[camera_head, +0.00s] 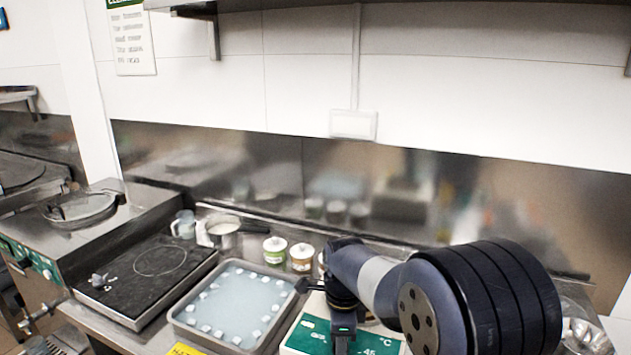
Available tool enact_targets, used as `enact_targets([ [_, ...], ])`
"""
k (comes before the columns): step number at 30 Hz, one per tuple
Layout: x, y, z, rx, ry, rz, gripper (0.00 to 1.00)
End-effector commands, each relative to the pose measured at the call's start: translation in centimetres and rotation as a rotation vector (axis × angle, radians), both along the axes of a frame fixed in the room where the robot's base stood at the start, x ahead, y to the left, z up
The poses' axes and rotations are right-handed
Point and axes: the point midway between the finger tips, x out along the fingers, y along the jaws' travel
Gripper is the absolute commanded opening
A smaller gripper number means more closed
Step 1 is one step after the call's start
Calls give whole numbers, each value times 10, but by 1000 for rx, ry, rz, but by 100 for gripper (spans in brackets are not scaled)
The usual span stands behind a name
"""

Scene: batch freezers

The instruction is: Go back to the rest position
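My arm reaches in from the right, with its large dark joint nearest the camera and a grey link running left to the wrist. The end of my gripper (307,286) shows as a small dark shape pointing left, above the right edge of a metal tray (181,313). I see nothing held in it, but its fingers are too small to tell open from shut. My wrist and forearm hide part of a green and white panel marked °C (312,333) below them.
The tray holds pale liquid with several white cubes. Two lidded jars (275,250) (301,257), a saucepan (224,238) and a clear jug (184,224) stand behind it. A metal bowl (585,335) is at far right. A steel backsplash (270,180) closes off the back.

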Motion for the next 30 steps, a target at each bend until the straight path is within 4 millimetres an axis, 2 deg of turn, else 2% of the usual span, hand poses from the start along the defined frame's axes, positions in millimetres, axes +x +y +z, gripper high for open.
enact_targets([
  [16,0,0,1,0,1,-23,35],
  [20,1,0,20,1,-4,-26,35],
  [30,1,0,88,1,-5,-26,35],
])
